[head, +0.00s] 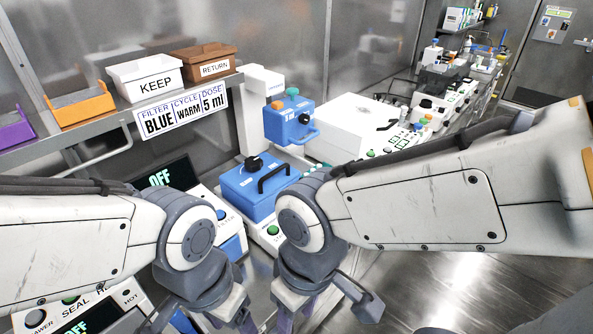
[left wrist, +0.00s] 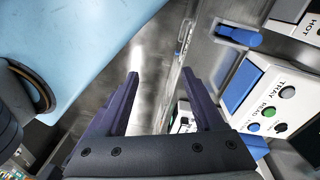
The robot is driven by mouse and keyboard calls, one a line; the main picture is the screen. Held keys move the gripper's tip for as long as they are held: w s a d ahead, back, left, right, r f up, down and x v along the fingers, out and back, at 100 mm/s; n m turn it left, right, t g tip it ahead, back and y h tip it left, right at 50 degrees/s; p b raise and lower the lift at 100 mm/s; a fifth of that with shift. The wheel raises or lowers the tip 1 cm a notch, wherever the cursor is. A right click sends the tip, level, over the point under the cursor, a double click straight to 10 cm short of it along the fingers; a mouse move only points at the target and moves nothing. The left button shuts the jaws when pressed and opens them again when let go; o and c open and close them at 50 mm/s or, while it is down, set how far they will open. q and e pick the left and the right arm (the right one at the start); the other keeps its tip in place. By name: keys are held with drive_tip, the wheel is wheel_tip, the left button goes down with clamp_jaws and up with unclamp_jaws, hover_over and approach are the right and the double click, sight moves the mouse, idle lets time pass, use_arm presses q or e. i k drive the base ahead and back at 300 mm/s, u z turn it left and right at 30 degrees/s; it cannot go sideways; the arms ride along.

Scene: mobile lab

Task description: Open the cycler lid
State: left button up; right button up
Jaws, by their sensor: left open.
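A blue box-like lid (head: 246,194) with a black bar handle (head: 274,177) and a black knob sits on a white base in the middle of the head view. It looks closed, and I take it to be the cycler lid, though no name on it is readable. A green button (head: 272,230) is on the base in front. My left gripper (head: 212,326) is low in front of it, and its fingers are mostly cut off there. In the left wrist view my left gripper (left wrist: 164,92) is open and empty. My right gripper (head: 292,321) hangs low beside it, its jaws unclear.
A blue-headed unit (head: 290,125) stands behind the lid, with a large white machine (head: 350,130) to its right. A shelf holds the KEEP bin (head: 147,80) and RETURN bin (head: 203,65). A panel marked TRAY and READ (left wrist: 265,100) is right of my left fingers.

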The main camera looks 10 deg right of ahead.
sight(254, 194)
drive_tip(key=z, duration=0.05)
drive_tip(key=k, duration=0.5)
drive_tip(key=z, duration=1.45)
drive_tip(key=i, duration=1.25)
drive_tip(key=u, duration=2.15)
